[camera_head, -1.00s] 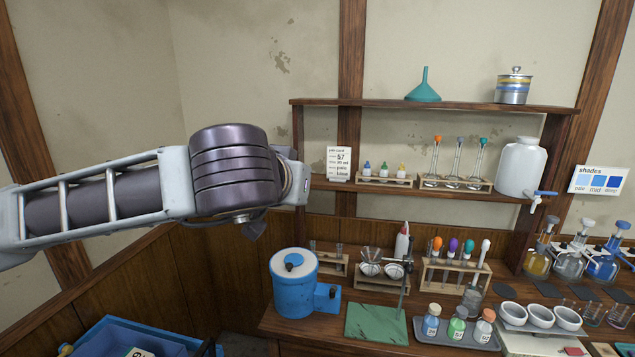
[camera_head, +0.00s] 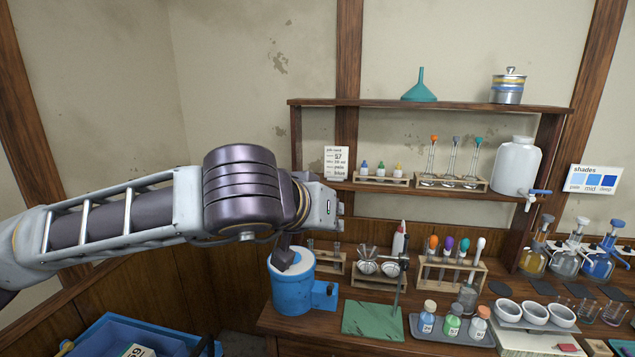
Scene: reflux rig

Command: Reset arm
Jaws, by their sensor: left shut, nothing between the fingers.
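My left arm reaches in from the left across the front of the wall. My left gripper (camera_head: 284,255) shows only as a small dark tip below the wrist; most of it is hidden behind the wrist. It is shut and empty. In the picture it overlaps the top of the blue canister (camera_head: 292,291) with a white lid; I cannot tell whether it touches. My right gripper is out of view.
The wooden bench (camera_head: 285,326) holds a green mat (camera_head: 372,319), a grey tray (camera_head: 460,336) of bottles, tube racks and white bowls (camera_head: 535,313). Shelves (camera_head: 425,185) stand behind. A blue bin (camera_head: 95,340) is at lower left. Open room lies above my arm.

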